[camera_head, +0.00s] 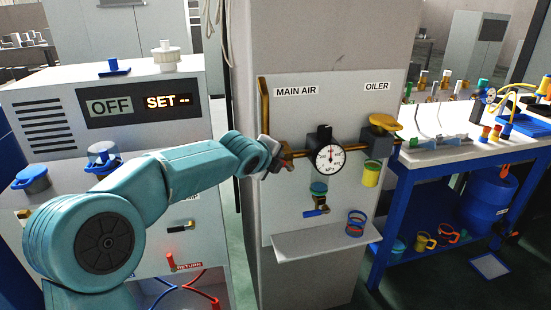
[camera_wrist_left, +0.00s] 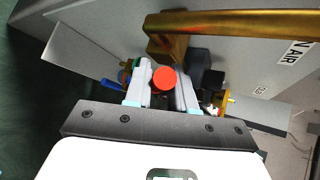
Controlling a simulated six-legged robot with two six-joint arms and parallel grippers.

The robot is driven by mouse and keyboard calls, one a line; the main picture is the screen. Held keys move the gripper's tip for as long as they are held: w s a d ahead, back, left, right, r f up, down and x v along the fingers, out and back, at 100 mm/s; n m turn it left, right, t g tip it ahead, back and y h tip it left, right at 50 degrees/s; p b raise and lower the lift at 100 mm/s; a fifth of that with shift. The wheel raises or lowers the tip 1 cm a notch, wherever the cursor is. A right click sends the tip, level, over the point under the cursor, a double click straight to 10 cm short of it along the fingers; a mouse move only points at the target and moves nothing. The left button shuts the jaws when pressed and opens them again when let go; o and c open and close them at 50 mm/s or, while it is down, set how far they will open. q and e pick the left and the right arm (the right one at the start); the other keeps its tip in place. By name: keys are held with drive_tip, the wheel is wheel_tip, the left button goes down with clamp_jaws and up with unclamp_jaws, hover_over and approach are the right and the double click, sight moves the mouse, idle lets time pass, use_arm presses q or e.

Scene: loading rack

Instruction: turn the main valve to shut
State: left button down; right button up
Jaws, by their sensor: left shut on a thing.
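My left arm reaches in from the left in the head view. Its gripper (camera_head: 277,163) is at the left end of the horizontal brass pipe, below the MAIN AIR label (camera_head: 296,91). In the left wrist view the gripper's two pale fingers are shut on the main valve's handle, whose round red end (camera_wrist_left: 165,78) shows between them. The valve body is mostly hidden by my gripper in the head view, and I cannot tell the handle's exact angle. A brass pipe (camera_head: 264,103) rises above it and also crosses the wrist view (camera_wrist_left: 235,24). My right gripper is not in view.
A round gauge (camera_head: 330,158) sits just right of my gripper. The OILER unit (camera_head: 378,146) with a yellow top is farther right. A blue-handled valve (camera_head: 317,210) hangs below, above a shelf (camera_head: 310,245). A blue bench (camera_head: 398,190) stands at right.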

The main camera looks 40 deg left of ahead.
use_arm(q)
drive_tip(key=shift+w+d+r+p, duration=0.1)
drive_tip(key=shift+d+r+p, duration=0.05)
drive_tip(key=shift+r+p, duration=0.15)
drive_tip(key=m+g+y+p, duration=0.1)
drive_tip(key=g+p, duration=0.1)
drive_tip(key=p, duration=0.3)
drive_tip(key=w+d+r+m+g+y+p, duration=0.1)
drive_tip(key=g+y+p, duration=0.1)
drive_tip(key=p, duration=0.3)
drive_tip(key=w+d+r+m+g+y+p, duration=0.1)
drive_tip(key=g+p, duration=0.1)
drive_tip(key=p, duration=0.4)
drive_tip(key=shift+w+m, duration=0.25)
drive_tip(key=shift+m, duration=0.15)
drive_tip(key=shift+w+d+f+m+g+y+p, duration=0.25)
drive_tip(key=shift+g+y+p, duration=0.2)
drive_tip(key=shift+p, duration=0.3)
drive_tip(key=shift+w+d, duration=0.1)
drive_tip(key=c, duration=1.1)
unclamp_jaws()
drive_tip(key=shift+o, duration=0.2)
